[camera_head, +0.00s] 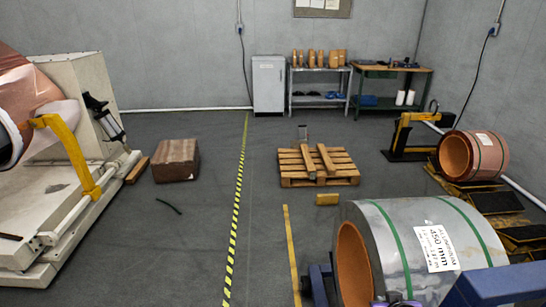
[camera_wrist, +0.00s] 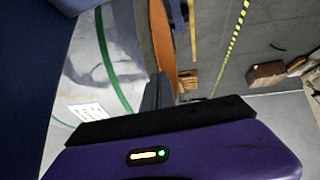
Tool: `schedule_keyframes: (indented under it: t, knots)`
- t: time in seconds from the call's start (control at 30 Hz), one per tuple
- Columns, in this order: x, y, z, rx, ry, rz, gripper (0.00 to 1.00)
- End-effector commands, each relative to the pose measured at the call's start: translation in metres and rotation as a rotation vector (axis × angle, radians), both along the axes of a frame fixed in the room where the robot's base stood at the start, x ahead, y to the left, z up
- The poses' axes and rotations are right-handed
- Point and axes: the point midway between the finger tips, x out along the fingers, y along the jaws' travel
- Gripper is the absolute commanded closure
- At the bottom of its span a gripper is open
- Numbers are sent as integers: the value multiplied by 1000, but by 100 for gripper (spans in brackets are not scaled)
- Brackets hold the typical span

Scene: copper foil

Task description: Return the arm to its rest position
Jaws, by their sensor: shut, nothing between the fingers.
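My gripper (camera_wrist: 158,92) shows in the wrist view as dark grey fingers close together in front of a black bar and purple housing. It is shut and empty. A large grey foil roll with green straps, a white label and a copper-coloured core (camera_head: 412,247) stands close by in the head view. It also fills the upper left of the wrist view (camera_wrist: 82,62), beyond the fingers. Whether my gripper touches it cannot be told. Blue-purple parts of my arm (camera_head: 505,284) show at the bottom right of the head view, in front of the roll.
A wooden pallet (camera_head: 318,168) lies mid-floor. A brown block (camera_head: 176,160) sits near the white machine (camera_head: 85,95) at left. A copper roll (camera_head: 472,155) rests at right. Workbenches (camera_head: 390,88) line the back wall. Floor beside the yellow-black line (camera_head: 237,190) is mostly clear.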

Motion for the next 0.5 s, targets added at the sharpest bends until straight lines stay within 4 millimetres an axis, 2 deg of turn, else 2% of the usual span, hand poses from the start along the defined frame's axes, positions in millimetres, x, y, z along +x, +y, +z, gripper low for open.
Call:
schedule_keyframes:
  t: [0.07,0.27,0.5]
  knots:
    - [-19,10,2,-6,-111,7,100]
    - [-70,33,28,-10,-360,24,100]
    - [-152,59,71,6,-582,49,100]
